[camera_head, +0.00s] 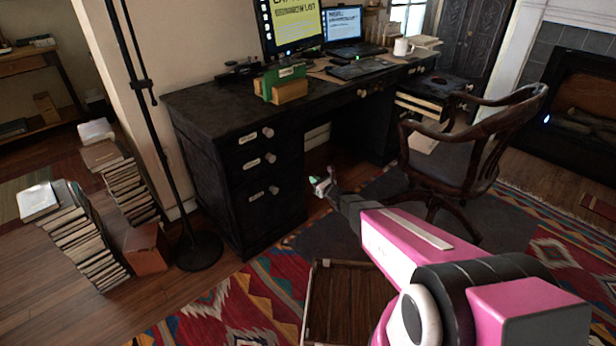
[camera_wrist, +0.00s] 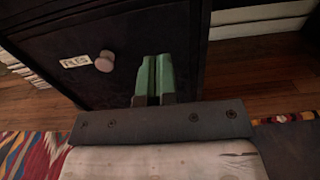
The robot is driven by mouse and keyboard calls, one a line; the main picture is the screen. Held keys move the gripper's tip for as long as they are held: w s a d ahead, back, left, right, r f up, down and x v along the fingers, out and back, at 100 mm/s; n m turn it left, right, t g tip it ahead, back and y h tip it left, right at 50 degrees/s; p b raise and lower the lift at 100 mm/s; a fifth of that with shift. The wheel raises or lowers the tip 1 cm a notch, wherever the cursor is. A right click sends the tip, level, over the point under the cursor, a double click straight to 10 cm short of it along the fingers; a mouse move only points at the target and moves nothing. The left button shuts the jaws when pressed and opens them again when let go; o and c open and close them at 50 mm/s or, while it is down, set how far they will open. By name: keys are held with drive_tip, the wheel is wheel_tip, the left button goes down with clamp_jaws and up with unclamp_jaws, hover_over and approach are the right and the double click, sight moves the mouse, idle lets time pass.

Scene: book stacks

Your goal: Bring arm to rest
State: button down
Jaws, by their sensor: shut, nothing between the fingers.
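My pink and grey arm reaches from the lower right of the head view toward the front of the black desk (camera_head: 215,110). My gripper (camera_head: 322,183) is at its end, low in front of the desk's knee space and apart from the desk drawers. In the wrist view the two green fingers of my gripper (camera_wrist: 153,78) lie side by side, shut with nothing between them. Behind them stand the desk's dark drawer front with a round knob (camera_wrist: 105,61) and a label (camera_wrist: 75,62).
A wooden chair (camera_head: 470,150) stands right of my gripper. Book stacks (camera_head: 75,235) and a black lamp base (camera_head: 198,250) are at left. An open wooden crate (camera_head: 308,300) lies on the patterned rug (camera_head: 225,300). A green and tan object (camera_head: 290,91) sits on the desk.

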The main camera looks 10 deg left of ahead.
drive_tip(key=s+d+r+n+g+h, duration=0.1)
drive_tip(key=s+d+r+n+g, duration=0.25)
drive_tip(key=s+n, duration=0.35)
drive_tip(key=s+d+r+n+g+h, duration=0.1)
drive_tip(key=s+d+r+n+g, duration=0.35)
drive_tip(key=n, duration=0.45)
drive_tip(key=s+d+r+n+g+h, duration=0.1)
drive_tip(key=s+d+n+h, duration=0.4)
drive_tip(key=d, duration=0.5)
drive_tip(key=s+d+r+n+g+h, duration=0.2)
drive_tip(key=s+d+n+h, duration=0.3)
drive_tip(key=s+d, duration=0.4)
drive_tip(key=shift+d+r+g+h, duration=0.3)
drive_tip(key=shift+d+r+h, duration=0.05)
drive_tip(key=shift+d+h, duration=0.6)
drive_tip(key=shift+w, duration=0.2)
